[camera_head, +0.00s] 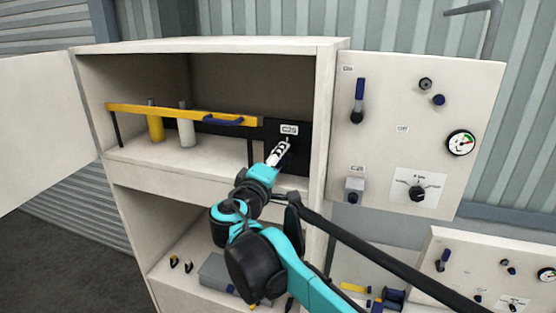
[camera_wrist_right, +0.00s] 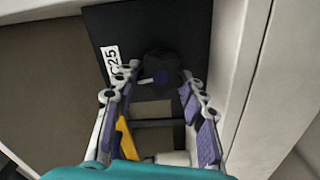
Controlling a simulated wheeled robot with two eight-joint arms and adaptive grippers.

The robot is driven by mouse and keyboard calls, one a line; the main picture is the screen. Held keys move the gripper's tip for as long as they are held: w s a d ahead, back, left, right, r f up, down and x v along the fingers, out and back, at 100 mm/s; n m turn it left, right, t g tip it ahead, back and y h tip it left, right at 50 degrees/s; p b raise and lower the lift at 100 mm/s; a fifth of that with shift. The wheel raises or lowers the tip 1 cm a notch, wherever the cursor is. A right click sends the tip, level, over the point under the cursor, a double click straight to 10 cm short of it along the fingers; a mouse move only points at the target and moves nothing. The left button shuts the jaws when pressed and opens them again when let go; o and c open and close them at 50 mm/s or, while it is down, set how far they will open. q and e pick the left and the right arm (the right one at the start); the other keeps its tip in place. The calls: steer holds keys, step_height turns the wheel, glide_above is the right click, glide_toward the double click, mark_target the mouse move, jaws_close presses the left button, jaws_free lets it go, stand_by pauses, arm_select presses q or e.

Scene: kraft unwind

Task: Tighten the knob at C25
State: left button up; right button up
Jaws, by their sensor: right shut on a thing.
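In the head view the right gripper (camera_head: 281,152) reaches the plate's front and hides the knob. My left gripper is not in view.
A yellow bar (camera_head: 170,112) with a blue handle spans the shelf left of the plate, before a yellow cylinder (camera_head: 155,126) and a white one (camera_head: 186,130). The cabinet's side wall (camera_head: 328,120) stands close on the right. A panel (camera_head: 400,110) with a gauge, lever and dials is beyond it.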

steer(key=shift+f, duration=0.15)
stand_by(0.5)
steer(key=o, duration=1)
steer(key=shift+o, duration=0.9)
steer(key=shift+s, duration=0.2)
steer(key=shift+s, duration=0.1)
steer(key=v, duration=1.2)
